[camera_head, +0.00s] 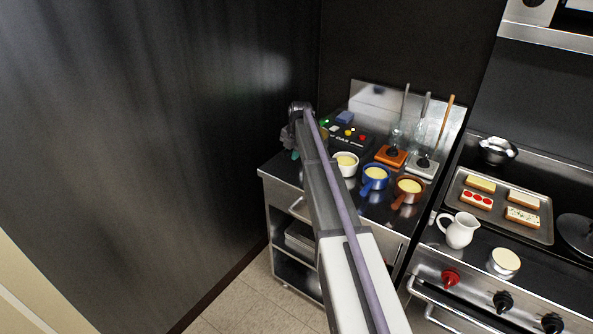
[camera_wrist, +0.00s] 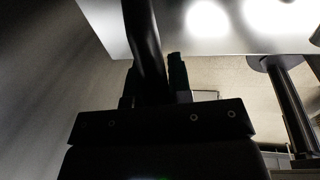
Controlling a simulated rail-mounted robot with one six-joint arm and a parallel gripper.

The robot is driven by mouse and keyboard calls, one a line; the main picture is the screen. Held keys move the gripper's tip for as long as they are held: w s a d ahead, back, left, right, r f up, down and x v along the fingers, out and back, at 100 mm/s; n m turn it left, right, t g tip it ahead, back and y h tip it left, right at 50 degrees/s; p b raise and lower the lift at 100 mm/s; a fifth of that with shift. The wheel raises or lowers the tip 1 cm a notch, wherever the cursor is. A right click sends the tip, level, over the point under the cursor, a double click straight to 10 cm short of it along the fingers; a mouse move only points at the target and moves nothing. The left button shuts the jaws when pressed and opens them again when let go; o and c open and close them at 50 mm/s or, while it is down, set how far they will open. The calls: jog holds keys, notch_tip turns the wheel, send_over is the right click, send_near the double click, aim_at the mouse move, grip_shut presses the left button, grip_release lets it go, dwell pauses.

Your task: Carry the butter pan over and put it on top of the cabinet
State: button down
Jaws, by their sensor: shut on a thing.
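My gripper in the wrist view (camera_wrist: 152,80) is shut on a dark curved bar (camera_wrist: 143,35), which runs out of the top of that view. I cannot tell whether this bar is the butter pan's handle. In the head view my arm hides most of the gripper, at the back left of the counter. Three small pans with pale yellow contents stand on the dark counter: a white one (camera_head: 345,163), a blue one (camera_head: 375,179) and a brown one (camera_head: 407,189). Below is a steel cabinet (camera_head: 277,218) with open shelves, partly hidden by my arm.
An orange block (camera_head: 391,156) and a pale one (camera_head: 422,166) stand behind the pans, near a control box (camera_head: 345,140). A dark wall (camera_head: 150,140) closes the left.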

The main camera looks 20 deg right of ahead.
notch_tip(320, 180, down, 6)
jog(key=b, duration=0.4)
jog(key=shift+r, duration=0.45)
jog(key=shift+w+f, duration=0.1)
jog(key=shift+f, duration=0.15)
jog(key=c, duration=1)
grip_release()
jog(key=shift+c, duration=0.2)
jog(key=shift+r, duration=0.1)
notch_tip(320, 180, up, 12)
jog(key=s+d+p, duration=0.1)
jog(key=s+p, duration=0.1)
jog(key=p, duration=1.1)
jog(key=s+a+m, duration=0.8)
jog(key=s, duration=0.3)
jog(key=s+a+m+g, duration=0.1)
jog(key=s+a+m, duration=0.6)
jog(key=s, duration=0.5)
jog(key=s+a+m+g+h, duration=0.1)
jog(key=s+a+m, duration=0.7)
jog(key=s, duration=0.4)
jog(key=shift+a+m+b, duration=0.3)
jog(key=shift+b, duration=0.05)
